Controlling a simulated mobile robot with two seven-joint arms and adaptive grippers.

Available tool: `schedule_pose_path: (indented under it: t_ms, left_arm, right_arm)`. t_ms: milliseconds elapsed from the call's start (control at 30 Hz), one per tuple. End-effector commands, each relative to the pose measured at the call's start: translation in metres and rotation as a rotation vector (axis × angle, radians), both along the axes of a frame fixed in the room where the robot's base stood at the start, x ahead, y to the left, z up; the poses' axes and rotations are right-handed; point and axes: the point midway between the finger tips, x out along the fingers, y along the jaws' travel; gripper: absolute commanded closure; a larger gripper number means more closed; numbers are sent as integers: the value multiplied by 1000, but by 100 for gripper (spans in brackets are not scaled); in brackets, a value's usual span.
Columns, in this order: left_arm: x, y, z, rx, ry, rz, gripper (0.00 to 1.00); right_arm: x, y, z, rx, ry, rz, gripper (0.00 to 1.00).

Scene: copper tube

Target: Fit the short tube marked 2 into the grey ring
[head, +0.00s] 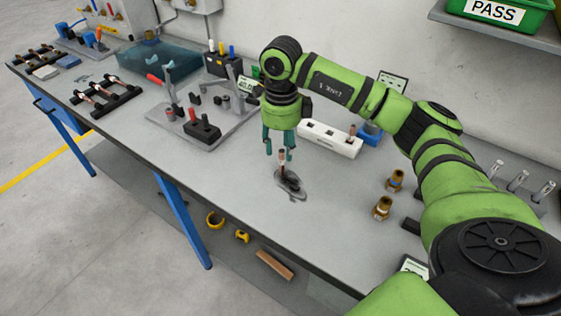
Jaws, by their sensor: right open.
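My right gripper (279,150) points down over the middle of the workbench, its teal fingers apart. A short copper-coloured tube (282,158) stands upright just below and between the fingertips. Its lower end is at a flat dark grey piece (292,186) on the bench, which may be the grey ring; its exact shape is too small to tell. Whether the tube sits in it or only stands over it I cannot tell. No number can be read on the tube. My left gripper is out of view.
A white slotted block (331,138) with another short tube (351,132) stands behind right of the gripper. Two brass fittings (383,207) stand to the right. A grey stand with a black block (202,130) is on the left. The bench front (235,185) is clear.

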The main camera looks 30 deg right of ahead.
Motion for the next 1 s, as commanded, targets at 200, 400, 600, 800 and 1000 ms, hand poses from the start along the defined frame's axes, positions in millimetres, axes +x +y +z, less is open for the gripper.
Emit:
schedule_pose_path:
  t_ms: [200,400,600,800,1000]
  left_arm:
    - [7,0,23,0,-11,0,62]
    - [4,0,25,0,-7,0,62]
    - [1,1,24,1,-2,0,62]
    - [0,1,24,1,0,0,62]
    - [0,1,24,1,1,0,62]
  right_arm:
    - [1,-1,-29,1,6,0,57]
    - [2,-1,-48,1,0,0,57]
    - [2,-1,-49,2,-1,1,57]
    - [2,-1,-49,2,-1,1,100]
    - [2,-1,-49,2,-2,1,100]
